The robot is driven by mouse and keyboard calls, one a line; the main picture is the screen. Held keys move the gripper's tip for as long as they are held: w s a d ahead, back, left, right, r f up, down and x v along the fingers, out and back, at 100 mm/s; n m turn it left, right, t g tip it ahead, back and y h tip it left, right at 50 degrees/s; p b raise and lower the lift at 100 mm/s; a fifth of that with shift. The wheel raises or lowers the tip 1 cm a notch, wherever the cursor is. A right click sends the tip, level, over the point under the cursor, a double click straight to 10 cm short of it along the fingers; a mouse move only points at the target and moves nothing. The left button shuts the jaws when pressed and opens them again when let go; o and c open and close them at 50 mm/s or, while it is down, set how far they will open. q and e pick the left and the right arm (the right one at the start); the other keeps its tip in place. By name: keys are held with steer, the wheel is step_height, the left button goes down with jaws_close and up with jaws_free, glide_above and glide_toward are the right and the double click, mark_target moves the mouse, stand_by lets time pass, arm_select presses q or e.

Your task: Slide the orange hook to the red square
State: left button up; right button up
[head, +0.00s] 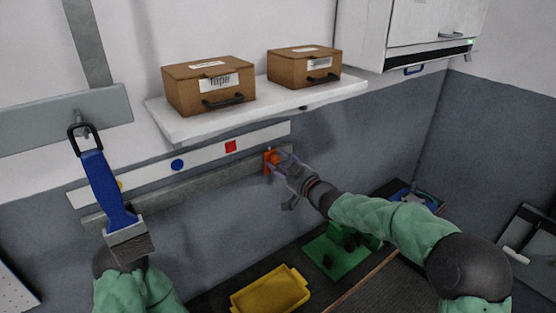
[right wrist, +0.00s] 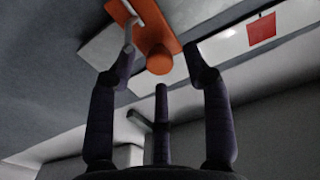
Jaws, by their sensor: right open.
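The orange hook (head: 268,162) sits on the grey rail (head: 190,186), near the rail's right end. In the right wrist view the hook (right wrist: 152,28) is an orange plate with a rounded orange peg. The red square (head: 231,146) is on the white strip (head: 205,154) above the rail, left of the hook in the head view. It also shows at upper right in the right wrist view (right wrist: 262,29). My right gripper (head: 283,161) is open at the hook, its fingers spread around the peg; contact is unclear.
The strip also bears a blue circle (head: 177,165) and a partly hidden yellow mark (head: 119,185). A shelf (head: 190,124) with two brown boxes is above. A yellow tray (head: 270,291) lies below.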

arm_select(q)
steer(key=shift+r, duration=0.15)
arm_select(e)
steer(key=shift+w+a, duration=0.45)
steer(key=shift+w, duration=0.15)
